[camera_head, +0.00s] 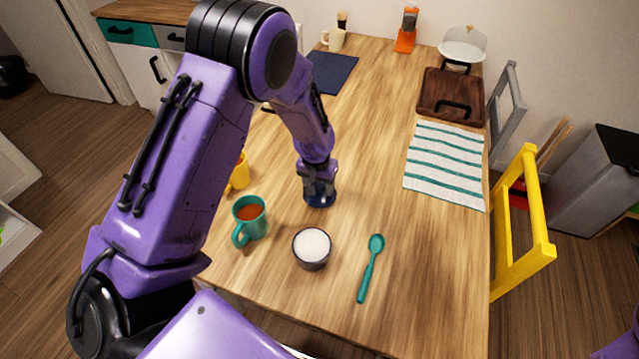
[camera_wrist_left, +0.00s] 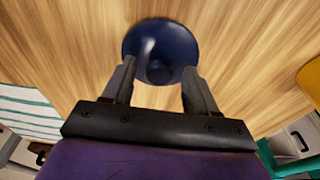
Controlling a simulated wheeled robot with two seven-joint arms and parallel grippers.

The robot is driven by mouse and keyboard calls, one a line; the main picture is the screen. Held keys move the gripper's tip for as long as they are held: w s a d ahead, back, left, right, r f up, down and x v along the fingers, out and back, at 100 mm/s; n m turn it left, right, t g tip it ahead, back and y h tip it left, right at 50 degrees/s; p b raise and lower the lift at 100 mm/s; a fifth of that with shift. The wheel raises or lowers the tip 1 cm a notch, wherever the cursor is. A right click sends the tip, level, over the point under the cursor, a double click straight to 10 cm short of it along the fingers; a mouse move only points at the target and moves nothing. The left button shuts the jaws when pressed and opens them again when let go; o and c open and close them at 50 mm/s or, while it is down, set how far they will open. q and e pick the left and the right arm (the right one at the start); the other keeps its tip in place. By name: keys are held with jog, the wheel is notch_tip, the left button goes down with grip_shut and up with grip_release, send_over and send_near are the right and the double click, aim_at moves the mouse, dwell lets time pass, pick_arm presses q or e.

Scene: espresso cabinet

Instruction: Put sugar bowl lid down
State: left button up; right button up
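The dark blue sugar bowl lid (camera_head: 320,201) appears to rest on the wooden table, behind the sugar bowl. My left gripper (camera_head: 319,187) is low over the lid and partly hides it. In the left wrist view the round lid (camera_wrist_left: 160,40) lies at the fingertips, knob toward me. The fingers (camera_wrist_left: 159,80) stand apart on either side of the knob, with a gap visible. The dark sugar bowl (camera_head: 312,260) is uncovered and full of white sugar, nearer the table's front edge. My right gripper is not in view.
A teal mug (camera_head: 251,222) with brown drink stands left of the bowl, a yellow mug (camera_head: 240,173) behind it. A teal spoon (camera_head: 368,270) lies right of the bowl. A striped towel (camera_head: 445,165) and a wooden tray (camera_head: 450,97) lie farther right. The table's middle is clear.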

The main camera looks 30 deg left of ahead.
aim_at(317, 199)
pick_arm(q)
jog(key=shift+r, duration=0.1)
notch_tip(317, 199, up, 12)
jog(key=s, duration=0.1)
jog(key=shift+s+d, duration=0.25)
jog(key=shift+s, duration=0.15)
dwell(1.1)
